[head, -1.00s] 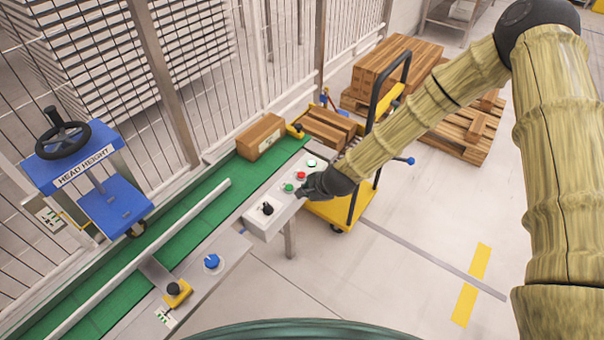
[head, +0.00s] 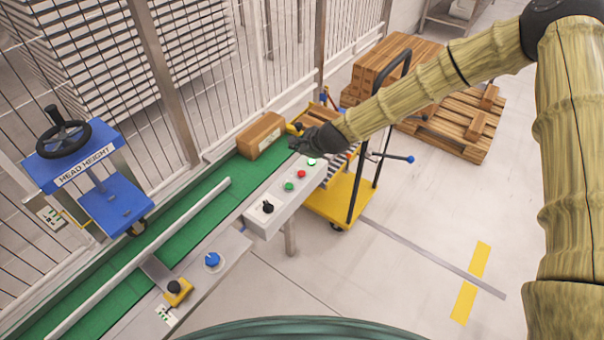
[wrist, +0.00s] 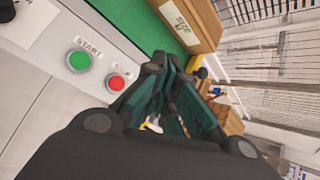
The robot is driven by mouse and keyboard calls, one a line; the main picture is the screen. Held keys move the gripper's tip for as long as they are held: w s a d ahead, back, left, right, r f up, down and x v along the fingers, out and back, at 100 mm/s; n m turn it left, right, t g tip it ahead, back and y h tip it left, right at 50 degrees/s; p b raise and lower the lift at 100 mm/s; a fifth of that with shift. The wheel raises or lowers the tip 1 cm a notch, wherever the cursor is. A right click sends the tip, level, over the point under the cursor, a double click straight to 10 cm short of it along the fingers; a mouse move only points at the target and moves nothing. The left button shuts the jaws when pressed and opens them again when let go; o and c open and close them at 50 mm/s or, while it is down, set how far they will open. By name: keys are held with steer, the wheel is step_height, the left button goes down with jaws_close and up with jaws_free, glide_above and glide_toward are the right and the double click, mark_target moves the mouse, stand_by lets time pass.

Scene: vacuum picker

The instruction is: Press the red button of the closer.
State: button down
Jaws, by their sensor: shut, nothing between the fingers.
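The red button (head: 301,173) sits on the pale control box beside the green conveyor, between a green button (head: 289,186) and a small round light-coloured button or lamp (head: 311,162). In the wrist view the red button (wrist: 117,82) is beside the green button (wrist: 79,61) marked START; its own label is partly hidden. My gripper (head: 297,143) is shut and empty, past the far end of the button row, near the cardboard box. In the wrist view my gripper (wrist: 178,66) is right of the red button and apart from it.
A black knob (head: 267,207) stands at the near end of the control box. A cardboard box (head: 261,135) lies on the green conveyor (head: 190,220). A yellow trolley (head: 342,200) stands right of the control box. The wire fence runs behind.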

mark_target(299, 174)
steer(key=shift+f+b, duration=2.5)
steer(key=shift+f, duration=1.8)
steer(key=shift+f, duration=0.15)
steer(key=shift+f+b, duration=0.3)
steer(key=shift+b, duration=0.05)
steer(key=shift+f, duration=0.35)
steer(key=shift+r, duration=0.85)
steer(key=shift+r+p, duration=1.7)
steer(key=shift+r, duration=0.8)
